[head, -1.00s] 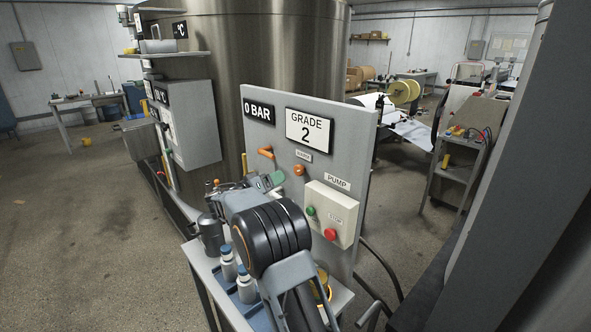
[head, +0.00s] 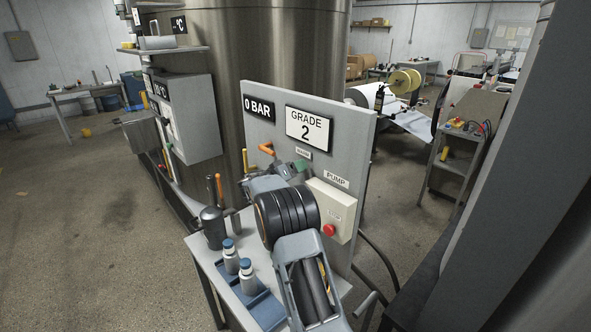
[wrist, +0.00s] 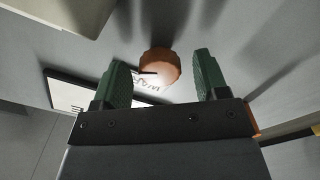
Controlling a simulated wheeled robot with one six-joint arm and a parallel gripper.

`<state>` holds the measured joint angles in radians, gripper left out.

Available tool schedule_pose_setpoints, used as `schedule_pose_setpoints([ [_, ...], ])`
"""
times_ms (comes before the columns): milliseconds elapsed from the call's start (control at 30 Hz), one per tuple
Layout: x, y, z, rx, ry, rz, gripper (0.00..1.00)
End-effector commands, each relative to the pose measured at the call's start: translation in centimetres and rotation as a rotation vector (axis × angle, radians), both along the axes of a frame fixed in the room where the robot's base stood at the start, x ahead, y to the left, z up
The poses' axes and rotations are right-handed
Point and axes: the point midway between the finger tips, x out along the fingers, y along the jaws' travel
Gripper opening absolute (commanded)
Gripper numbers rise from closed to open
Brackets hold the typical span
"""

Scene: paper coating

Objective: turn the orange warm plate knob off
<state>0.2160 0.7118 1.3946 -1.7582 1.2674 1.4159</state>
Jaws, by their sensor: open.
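An orange round knob (wrist: 160,67) on the grey panel shows in the wrist view between the two green fingers of my gripper (wrist: 162,62). The fingers are open, with a gap on each side of the knob; I cannot tell whether the tips reach past its face. In the head view my gripper (head: 301,167) is at the panel (head: 349,135), under a small label (head: 304,152), and hides the knob. A dark mark shows across the knob; its turn position is not clear.
An orange lever (head: 266,148) sticks out left of my gripper. A pump box (head: 331,208) with a red button (head: 329,230) is at lower right. Bottles (head: 230,257) stand in a blue tray (head: 265,308) below. A GRADE 2 sign (head: 307,130) is above.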

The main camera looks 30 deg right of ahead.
Motion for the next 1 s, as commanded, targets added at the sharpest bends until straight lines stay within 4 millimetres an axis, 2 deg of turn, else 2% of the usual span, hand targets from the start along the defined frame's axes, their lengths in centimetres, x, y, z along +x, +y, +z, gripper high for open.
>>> schedule_pose_setpoints([
  [67,0.00,0.02,0.00,0.000,0.000,0.000,0.63],
  [533,-0.01,0.04,0.00,0.000,0.000,0.000,0.18],
  [767,0.00,0.05,-0.16,-0.002,0.021,0.001,0.18],
  [1000,-0.03,0.07,-0.53,-0.020,0.146,0.001,0.18],
])
